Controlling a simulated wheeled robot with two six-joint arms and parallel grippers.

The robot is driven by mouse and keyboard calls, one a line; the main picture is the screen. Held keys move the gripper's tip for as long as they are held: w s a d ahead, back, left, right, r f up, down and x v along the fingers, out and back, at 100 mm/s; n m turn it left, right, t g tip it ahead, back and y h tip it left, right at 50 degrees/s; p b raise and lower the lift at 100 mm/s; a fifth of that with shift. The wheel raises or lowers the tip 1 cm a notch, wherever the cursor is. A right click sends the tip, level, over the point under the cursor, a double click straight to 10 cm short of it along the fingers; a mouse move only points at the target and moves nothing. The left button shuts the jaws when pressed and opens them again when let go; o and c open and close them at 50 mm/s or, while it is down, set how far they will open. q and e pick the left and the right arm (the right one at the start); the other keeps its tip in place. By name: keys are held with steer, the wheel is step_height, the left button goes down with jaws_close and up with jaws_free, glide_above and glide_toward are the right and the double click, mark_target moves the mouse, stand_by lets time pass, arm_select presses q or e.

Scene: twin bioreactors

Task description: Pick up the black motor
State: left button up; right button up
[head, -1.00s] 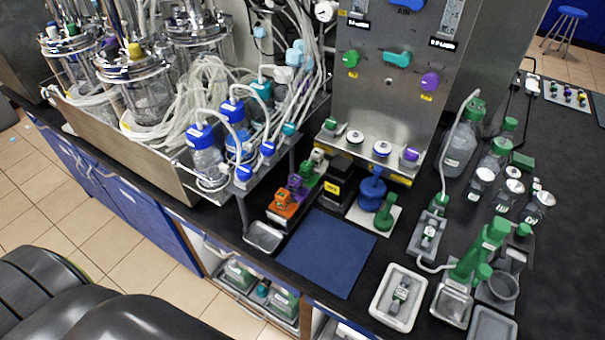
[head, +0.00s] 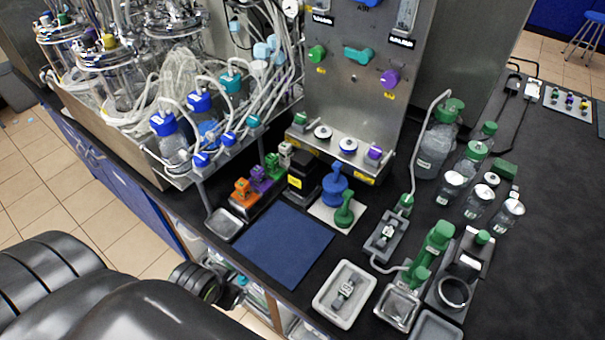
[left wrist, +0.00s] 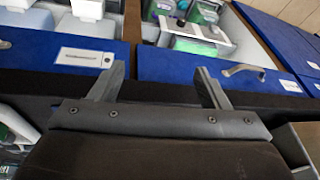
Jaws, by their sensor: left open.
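The black motor looks to be the dark block with a yellow label (head: 303,178) on the black bench in the head view. It stands upright behind the blue mat, between the row of coloured fittings and the blue pump-like part. My left gripper (left wrist: 160,72) shows in the left wrist view with its two fingers wide apart and nothing between them. It faces blue cabinet fronts and open shelves. In the head view my left arm is at the lower left, below the bench edge and well away from the motor; its fingers cannot be made out. My right gripper is out of view.
A blue mat (head: 285,246) lies clear at the bench's front edge. Orange, purple and green fittings (head: 244,193) stand left of the motor. A blue part (head: 333,183) stands close on its right. A steel panel (head: 362,90) rises behind. White trays (head: 327,312) and bottles fill the right.

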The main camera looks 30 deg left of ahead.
arm_select(q)
step_height(320, 180, up, 4)
steer(key=w+t, duration=0.1)
steer(key=w, duration=0.1)
steer(key=m+t+h, duration=0.2)
steer(key=t+h, duration=0.2)
steer(key=t, duration=0.5)
glide_toward(300, 158)
steer(key=p+x, duration=0.1)
steer(key=x, duration=0.6)
steer(key=shift+w+p, duration=0.15)
steer(key=shift+p, duration=0.15)
steer(key=shift+w+f, duration=0.15)
steer(key=shift+w, duration=0.15)
steer(key=shift+w+d+f+p, duration=0.2)
steer(key=shift+w+p, duration=0.15)
steer(key=shift+w, duration=0.15)
steer(key=shift+f+p+x, duration=0.25)
steer(key=shift+p+x, duration=0.2)
steer(key=shift+x, duration=1.5)
steer(key=shift+s, duration=0.1)
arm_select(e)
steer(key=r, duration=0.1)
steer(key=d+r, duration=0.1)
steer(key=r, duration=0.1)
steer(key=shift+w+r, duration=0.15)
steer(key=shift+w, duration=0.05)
